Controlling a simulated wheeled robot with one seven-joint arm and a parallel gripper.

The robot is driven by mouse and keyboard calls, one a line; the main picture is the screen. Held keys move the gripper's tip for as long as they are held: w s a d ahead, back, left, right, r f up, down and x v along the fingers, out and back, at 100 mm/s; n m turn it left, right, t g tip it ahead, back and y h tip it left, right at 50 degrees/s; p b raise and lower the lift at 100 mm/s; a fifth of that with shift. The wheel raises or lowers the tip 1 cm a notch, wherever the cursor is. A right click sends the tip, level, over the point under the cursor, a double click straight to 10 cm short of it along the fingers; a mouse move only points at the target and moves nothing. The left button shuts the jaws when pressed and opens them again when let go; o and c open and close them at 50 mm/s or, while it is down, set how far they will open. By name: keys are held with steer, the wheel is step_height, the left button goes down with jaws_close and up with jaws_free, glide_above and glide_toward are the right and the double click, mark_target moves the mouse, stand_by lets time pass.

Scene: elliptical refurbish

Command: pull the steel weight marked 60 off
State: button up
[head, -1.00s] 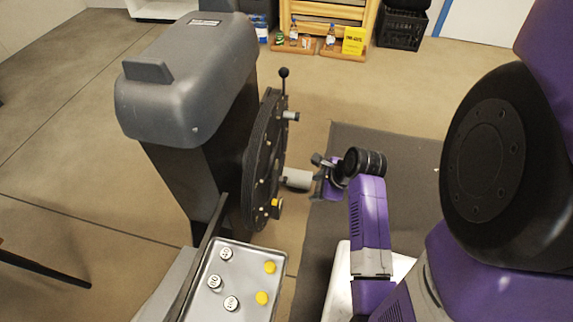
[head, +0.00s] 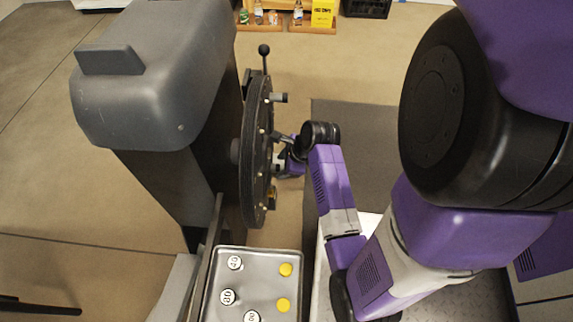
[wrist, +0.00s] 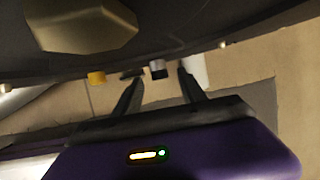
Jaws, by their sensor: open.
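My gripper (head: 285,158) is at the right face of the upright dark disc (head: 257,130) in the head view. In the wrist view my gripper (wrist: 161,77) shows its two dark fingers spread apart. A small silver and dark cylindrical part (wrist: 158,69) on the disc shows between the fingertips; I see no clear contact. I cannot read a 60 on anything on the disc. The pale cylinder that stuck out from the disc earlier is largely hidden behind my gripper in the head view.
A grey tray (head: 211,310) in front of the disc holds several white-topped weights (head: 227,296) and yellow-capped ones (head: 285,270). A lever (head: 264,51) rises above the disc.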

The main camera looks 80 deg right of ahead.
steer(key=shift+w+d+f, duration=0.1)
steer(key=shift+w+f, duration=0.1)
steer(key=shift+f, duration=0.3)
jaws_close()
stand_by(1.9)
